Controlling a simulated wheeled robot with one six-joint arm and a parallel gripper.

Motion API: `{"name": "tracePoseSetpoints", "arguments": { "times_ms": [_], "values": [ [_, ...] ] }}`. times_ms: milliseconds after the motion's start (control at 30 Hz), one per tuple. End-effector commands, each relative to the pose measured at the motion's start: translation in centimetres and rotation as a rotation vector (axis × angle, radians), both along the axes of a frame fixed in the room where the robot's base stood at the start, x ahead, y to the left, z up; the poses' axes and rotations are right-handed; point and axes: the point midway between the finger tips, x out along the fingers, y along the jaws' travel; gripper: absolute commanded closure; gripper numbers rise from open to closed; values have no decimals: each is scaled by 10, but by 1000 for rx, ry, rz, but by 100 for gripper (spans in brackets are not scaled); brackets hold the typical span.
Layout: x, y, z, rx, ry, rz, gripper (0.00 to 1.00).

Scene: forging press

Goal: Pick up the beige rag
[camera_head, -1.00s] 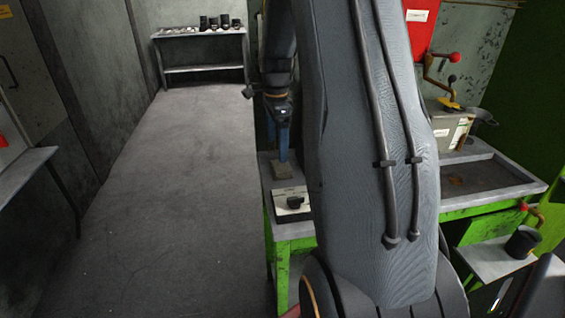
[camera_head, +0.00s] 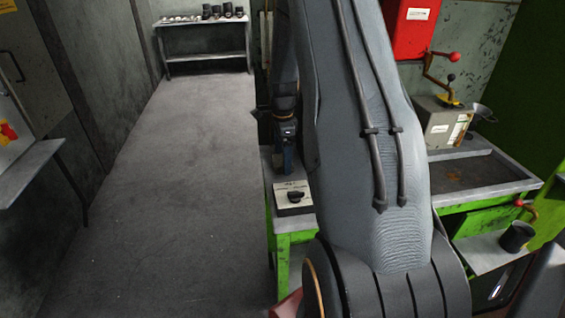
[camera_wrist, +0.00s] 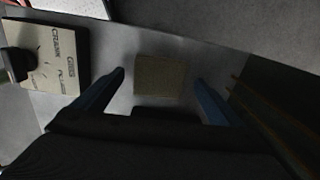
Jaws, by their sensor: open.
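The beige rag (camera_wrist: 159,76) is a small, flat, squarish piece on the grey metal tabletop (camera_wrist: 205,58) in the wrist view. My gripper (camera_wrist: 161,80) is open above it, with one blue finger to each side of the rag. I see no contact, and the exact height over the rag is hard to tell. In the head view my gripper (camera_head: 288,163) points down over the green bench, and I cannot make out the rag there.
A control box with a black knob (camera_head: 294,197) stands close to my gripper on the bench. Thin brownish rods (camera_wrist: 270,120) run along the right in the wrist view. A shelf with dark cups (camera_head: 205,24) is at the back. The floor on the left is clear.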

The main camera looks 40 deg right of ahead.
Motion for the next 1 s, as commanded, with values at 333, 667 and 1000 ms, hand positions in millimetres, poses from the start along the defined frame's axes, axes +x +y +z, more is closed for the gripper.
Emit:
{"name": "tracePoseSetpoints", "arguments": {
  "times_ms": [333, 667, 1000],
  "values": [
    [0, 0, 0, 0, 0, 0, 54],
    [1, 0, 7, 0, -1, 0, 54],
    [2, -1, 64, -2, -5, -1, 54]
  ]
}}
